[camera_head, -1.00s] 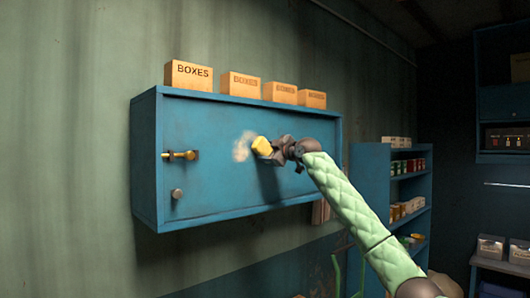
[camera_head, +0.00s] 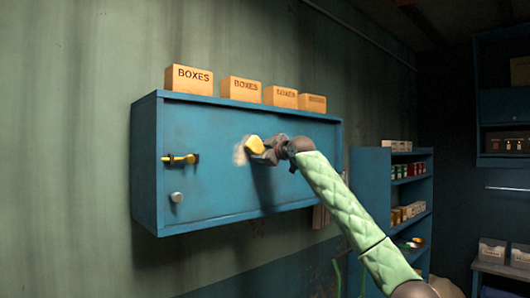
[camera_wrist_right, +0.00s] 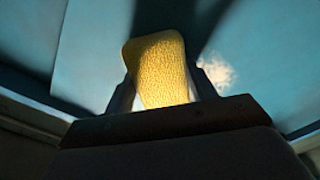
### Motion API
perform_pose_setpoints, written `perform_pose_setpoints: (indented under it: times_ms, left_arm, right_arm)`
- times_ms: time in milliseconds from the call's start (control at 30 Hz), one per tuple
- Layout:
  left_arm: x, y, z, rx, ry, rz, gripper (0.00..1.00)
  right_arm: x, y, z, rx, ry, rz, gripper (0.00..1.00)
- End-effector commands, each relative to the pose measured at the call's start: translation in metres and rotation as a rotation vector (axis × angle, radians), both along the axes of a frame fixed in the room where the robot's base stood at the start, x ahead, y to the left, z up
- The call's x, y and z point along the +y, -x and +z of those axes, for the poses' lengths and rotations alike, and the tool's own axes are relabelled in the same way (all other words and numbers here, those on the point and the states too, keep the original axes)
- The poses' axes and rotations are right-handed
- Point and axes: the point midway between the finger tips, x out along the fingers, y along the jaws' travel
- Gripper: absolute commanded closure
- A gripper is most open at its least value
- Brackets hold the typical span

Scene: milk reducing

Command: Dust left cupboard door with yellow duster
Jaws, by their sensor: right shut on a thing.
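The blue wall cupboard (camera_head: 215,190) hangs on the green wall, its front door shut. A pale dust patch (camera_head: 239,155) shows on the door, just left of the duster; it also shows in the right wrist view (camera_wrist_right: 217,72). My right gripper (camera_head: 262,149) is shut on the yellow duster (camera_head: 254,145), held at the door's face. In the right wrist view the duster (camera_wrist_right: 157,65) sits between the two fingers; whether it touches the door is hard to tell. My left gripper is not in view.
A yellow latch (camera_head: 180,159) and a round knob (camera_head: 176,197) stick out at the door's left side. Several cardboard boxes (camera_head: 240,89) stand on top of the cupboard. A blue shelf unit (camera_head: 370,190) with goods stands to the right, behind my arm.

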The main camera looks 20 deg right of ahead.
Motion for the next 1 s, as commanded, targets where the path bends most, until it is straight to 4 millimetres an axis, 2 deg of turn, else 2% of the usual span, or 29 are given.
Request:
perform_pose_setpoints:
  times_ms: [1000]
  left_arm:
    - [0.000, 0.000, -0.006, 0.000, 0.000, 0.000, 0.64]
  right_arm:
    - [0.049, 0.020, -0.001, 0.000, 0.001, 0.003, 0.62]
